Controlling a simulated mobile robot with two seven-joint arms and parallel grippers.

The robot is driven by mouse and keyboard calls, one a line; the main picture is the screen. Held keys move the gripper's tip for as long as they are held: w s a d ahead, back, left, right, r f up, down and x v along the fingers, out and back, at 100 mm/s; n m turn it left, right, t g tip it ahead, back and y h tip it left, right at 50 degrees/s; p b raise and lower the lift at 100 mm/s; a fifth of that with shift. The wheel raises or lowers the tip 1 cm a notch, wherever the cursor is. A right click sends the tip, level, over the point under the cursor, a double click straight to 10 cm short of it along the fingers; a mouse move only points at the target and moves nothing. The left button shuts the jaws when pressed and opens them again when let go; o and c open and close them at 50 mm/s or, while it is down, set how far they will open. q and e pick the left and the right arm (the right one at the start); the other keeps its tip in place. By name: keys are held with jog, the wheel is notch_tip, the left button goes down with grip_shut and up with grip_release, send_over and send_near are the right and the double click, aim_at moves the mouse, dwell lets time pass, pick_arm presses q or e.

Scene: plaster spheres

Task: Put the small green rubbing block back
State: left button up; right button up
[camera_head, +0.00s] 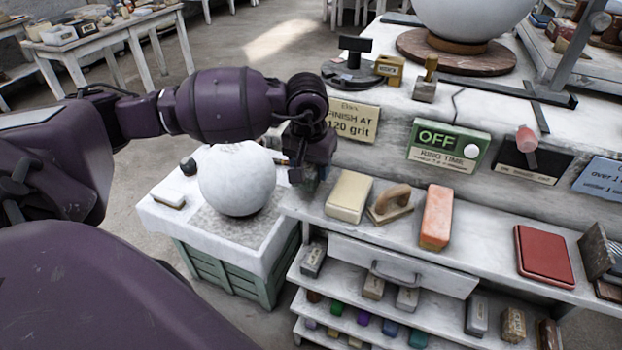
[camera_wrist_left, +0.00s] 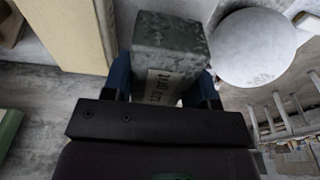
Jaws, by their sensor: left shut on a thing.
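The small green rubbing block (camera_wrist_left: 172,42) is a dark grey-green, speckled block with a pale printed label in the left wrist view. My left gripper (camera_head: 310,178) is shut on it, with a blue finger on each side. In the head view the gripper points down at the left end of the white bench ledge, just left of a cream block. The block is mostly hidden there behind the gripper. I cannot tell whether it touches the ledge. My right gripper is not in view.
On the ledge stand a cream block (camera_head: 348,196), a wooden-handled float (camera_head: 391,204), an orange block (camera_head: 436,217) and a red pad (camera_head: 543,255). A large plaster sphere (camera_head: 237,180) rests on a green crate at left. Shelves with small blocks lie below the drawer (camera_head: 402,268).

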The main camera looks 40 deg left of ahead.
aim_at(308, 167)
pick_arm(q)
jog(key=shift+f, duration=1.9)
jog(key=shift+f, duration=0.15)
jog(key=o, duration=1.1)
jog(key=shift+c, duration=0.2)
jog(key=shift+r, duration=0.2)
jog(key=r, duration=0.4)
jog(key=s+r, duration=0.1)
jog(key=r, duration=0.6)
jog(key=shift+s+d+r, duration=0.15)
jog(key=shift+s+r, duration=0.1)
jog(key=shift+r, duration=0.15)
